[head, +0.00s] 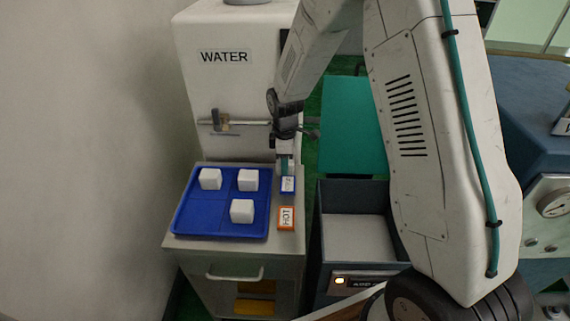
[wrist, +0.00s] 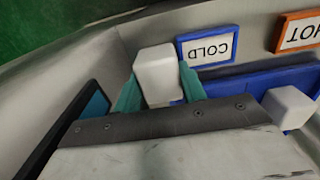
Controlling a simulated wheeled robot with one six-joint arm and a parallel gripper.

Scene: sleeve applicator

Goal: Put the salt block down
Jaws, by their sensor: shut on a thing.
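My gripper (head: 285,165) is above the back right of the cabinet top, to the right of the blue tray (head: 203,212). In the wrist view its teal fingers (wrist: 159,92) are shut on a white salt block (wrist: 157,72). Three more white blocks sit in the tray: one back left (head: 210,178), one back right (head: 247,180) and one front right (head: 242,210). The tray's front left compartment is empty.
A blue-framed COLD sign (head: 288,185) is just below my gripper in the head view, with an orange HOT sign (head: 286,217) nearer the front. A WATER machine (head: 225,85) stands behind the tray. A dark open bin (head: 355,235) is to the right.

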